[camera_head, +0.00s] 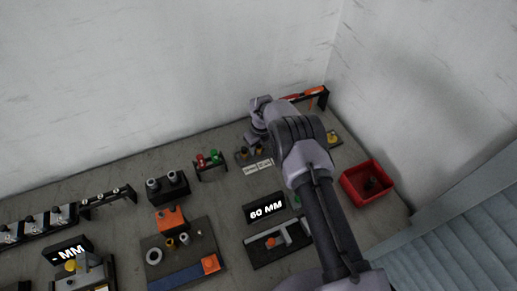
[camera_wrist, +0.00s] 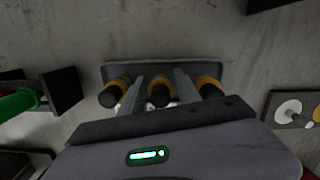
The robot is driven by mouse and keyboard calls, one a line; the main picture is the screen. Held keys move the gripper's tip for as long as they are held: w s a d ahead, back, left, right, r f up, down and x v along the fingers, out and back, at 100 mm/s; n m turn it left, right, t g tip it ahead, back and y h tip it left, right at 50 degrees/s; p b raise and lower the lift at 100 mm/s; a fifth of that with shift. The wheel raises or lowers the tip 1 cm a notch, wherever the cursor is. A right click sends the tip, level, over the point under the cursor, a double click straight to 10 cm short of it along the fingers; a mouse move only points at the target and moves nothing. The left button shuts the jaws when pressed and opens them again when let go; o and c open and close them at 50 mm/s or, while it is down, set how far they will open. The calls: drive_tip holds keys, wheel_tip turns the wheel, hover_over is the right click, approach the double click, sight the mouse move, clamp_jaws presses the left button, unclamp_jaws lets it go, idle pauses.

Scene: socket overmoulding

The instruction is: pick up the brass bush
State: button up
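Three dark-topped pieces with brass-coloured bands stand in a row on a dark holder (camera_wrist: 212,70) in the wrist view: left (camera_wrist: 121,84), middle (camera_wrist: 159,92) and right (camera_wrist: 208,86). The brass bush appears to be among them. My gripper (camera_wrist: 158,98) is open, its two fingers on either side of the middle piece, with small gaps visible. Its own body hides their lower parts. In the head view my gripper is over the holder at the back, and two brass-and-dark pieces (camera_head: 243,153) show beside it; its fingertips are not clear there.
Red and green handled items (camera_head: 208,160) stand in a rack left of the holder. A red bin (camera_head: 367,184) is to the right. The wall is close behind.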

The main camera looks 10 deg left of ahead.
clamp_jaws()
drive_tip(key=shift+r, duration=0.1)
